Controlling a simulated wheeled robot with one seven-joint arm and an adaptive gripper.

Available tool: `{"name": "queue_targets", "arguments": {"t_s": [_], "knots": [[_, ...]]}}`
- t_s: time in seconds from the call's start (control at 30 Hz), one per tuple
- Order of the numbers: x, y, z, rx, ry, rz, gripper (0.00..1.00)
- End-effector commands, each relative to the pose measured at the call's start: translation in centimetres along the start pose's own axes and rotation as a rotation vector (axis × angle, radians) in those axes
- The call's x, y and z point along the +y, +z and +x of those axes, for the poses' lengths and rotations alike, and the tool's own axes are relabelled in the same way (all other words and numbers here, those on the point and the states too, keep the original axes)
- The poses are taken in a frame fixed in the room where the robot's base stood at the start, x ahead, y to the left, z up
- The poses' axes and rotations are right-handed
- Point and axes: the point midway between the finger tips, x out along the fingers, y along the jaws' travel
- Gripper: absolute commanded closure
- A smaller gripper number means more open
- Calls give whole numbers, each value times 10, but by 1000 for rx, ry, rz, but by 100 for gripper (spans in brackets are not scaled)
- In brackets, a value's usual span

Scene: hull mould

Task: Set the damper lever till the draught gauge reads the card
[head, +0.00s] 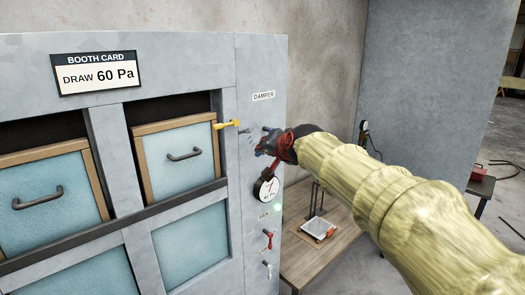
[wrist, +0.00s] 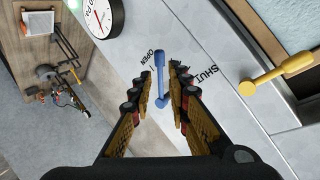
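The booth card (head: 97,73) reads "DRAW 60 Pa". The blue damper lever (wrist: 160,78) shows in the wrist view, with the "OPEN" mark (wrist: 149,57) to its left and the "SHUT" mark (wrist: 205,72) to its right. My gripper (wrist: 161,72) is open, one finger on each side of the lever, with a visible gap to both. In the head view, my gripper (head: 265,146) is at the panel under the "DAMPER" label (head: 263,96) and largely hides the lever. The round draught gauge (head: 267,188) is just below; its needle is too small to read surely. It also shows in the wrist view (wrist: 99,18), cut off by the top edge.
A yellow handle (head: 227,125) juts out left of the lever. Red (head: 268,239) and pale (head: 267,268) small levers sit lower on the panel, near a green light (head: 277,208). A wooden table (head: 322,250) with a tray stands to the right.

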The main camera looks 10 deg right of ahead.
Motion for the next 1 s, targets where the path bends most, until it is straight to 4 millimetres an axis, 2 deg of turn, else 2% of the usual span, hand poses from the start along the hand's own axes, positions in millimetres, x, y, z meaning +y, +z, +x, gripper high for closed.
{"name": "queue_targets", "arguments": {"t_s": [0.1, 0.3, 0.77, 0.87, 0.93, 1.0], "knots": [[0, 0, -22, 1, 0, 0, 82], [0, 0, -41, 0, 0, 0, 82], [1, 2, -45, -6, 2, -17, 82], [15, 24, -42, -71, 36, -82, 82], [35, 52, -41, -138, 75, -128, 82], [60, 86, -50, -223, 119, -187, 82]]}}
